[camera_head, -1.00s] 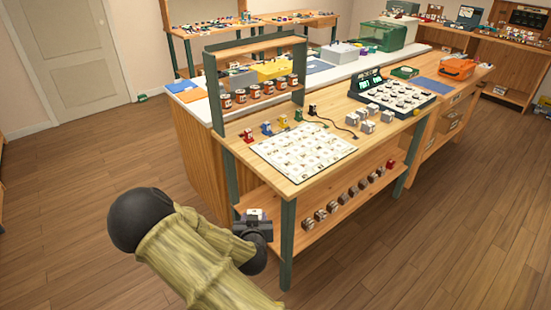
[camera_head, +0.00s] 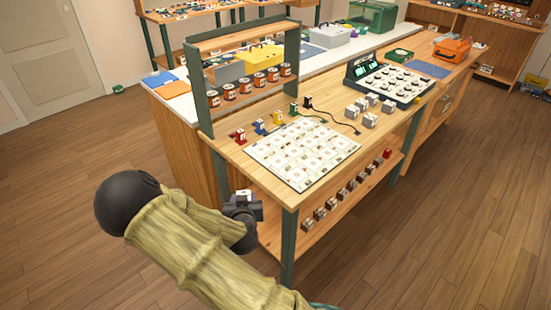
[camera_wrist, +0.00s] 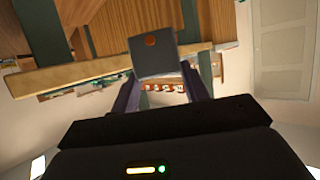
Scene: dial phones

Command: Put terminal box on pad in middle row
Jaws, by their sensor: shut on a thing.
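My gripper (camera_head: 243,207) is shut on a small grey terminal box (camera_head: 243,195), whose top looks white in the head view. In the wrist view the terminal box (camera_wrist: 153,55) shows a grey face with an orange dot, between the two fingers of my gripper (camera_wrist: 160,88). The gripper holds it off the near left corner of the wooden bench, apart from the benchtop. A white sheet of pads (camera_head: 300,155), laid out in rows, lies flat on the bench, up and right of the gripper. The pads look empty; their markings are too small to read.
Several similar boxes (camera_head: 369,120) stand on the bench right of the sheet, and several more (camera_head: 333,201) line the lower shelf. Coloured plugs (camera_head: 260,127) stand behind the sheet. A dial console (camera_head: 390,82) stands at the back right. A green post (camera_head: 288,245) holds the near corner.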

